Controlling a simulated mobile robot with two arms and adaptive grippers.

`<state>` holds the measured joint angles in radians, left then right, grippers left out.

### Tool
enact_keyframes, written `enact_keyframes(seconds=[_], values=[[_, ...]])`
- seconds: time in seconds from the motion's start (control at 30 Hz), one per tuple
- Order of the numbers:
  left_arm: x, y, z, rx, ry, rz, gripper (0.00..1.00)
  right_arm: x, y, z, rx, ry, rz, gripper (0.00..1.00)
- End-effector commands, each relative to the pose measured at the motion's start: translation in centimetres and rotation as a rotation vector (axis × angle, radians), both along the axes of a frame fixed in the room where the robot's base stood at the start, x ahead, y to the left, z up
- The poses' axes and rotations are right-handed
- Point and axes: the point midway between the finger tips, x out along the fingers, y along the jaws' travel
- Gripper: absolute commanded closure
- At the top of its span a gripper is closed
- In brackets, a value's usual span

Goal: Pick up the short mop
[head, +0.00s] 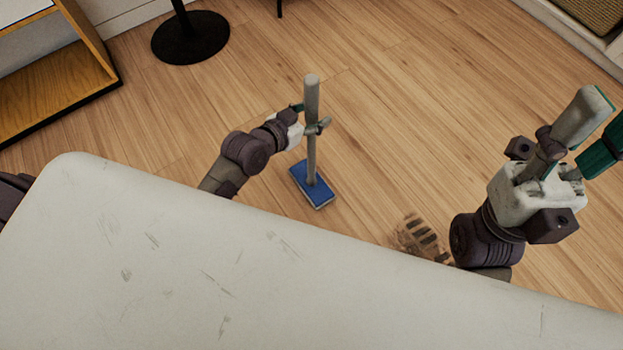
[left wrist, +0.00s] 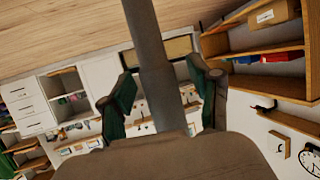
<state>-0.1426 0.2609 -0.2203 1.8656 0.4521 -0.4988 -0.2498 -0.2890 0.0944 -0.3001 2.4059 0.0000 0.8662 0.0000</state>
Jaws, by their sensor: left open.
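The short mop stands upright on the wood floor, with a grey handle (head: 312,100) and a flat blue head (head: 318,193). My left gripper (head: 316,126) is at the upper part of the handle, with its fingers around it. In the left wrist view the handle (left wrist: 155,70) runs between the two green-padded fingers of the left gripper (left wrist: 163,98). Gaps show on both sides of the handle, so the fingers are open. My right gripper (head: 590,130) is far to the right, with its fingers apart and nothing between them.
A black round lamp base (head: 190,38) stands on the floor at the upper left. A wooden shelf unit (head: 88,70) is at the left edge. A brown slatted thing (head: 422,238), partly hidden, lies right of the mop.

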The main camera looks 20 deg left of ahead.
Motion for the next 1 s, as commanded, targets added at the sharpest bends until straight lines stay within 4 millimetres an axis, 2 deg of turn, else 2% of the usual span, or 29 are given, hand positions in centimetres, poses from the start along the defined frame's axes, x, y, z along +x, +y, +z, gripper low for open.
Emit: enact_keyframes(seconds=[0.13, 0.5, 0.83, 1.0], values=[[0.0, 0.0, 0.1, 0.000, 0.000, 0.000, 0.38, 0.0, 0.0, 0.1, 0.000, 0.001, 0.000, 0.60], [-0.1, 0.0, 0.1, 0.000, 0.000, 0.000, 0.99, 0.0, 0.0, 0.1, 0.000, 0.001, 0.000, 0.60], [0.0, 0.0, 0.4, -0.002, -0.004, 0.000, 1.00, 0.0, 0.0, 0.3, 0.000, 0.000, 0.001, 0.60], [0.0, 0.0, 1.7, -0.001, -0.005, 0.000, 1.00, -0.2, -0.1, 0.9, 0.003, 0.003, 0.000, 0.60]])
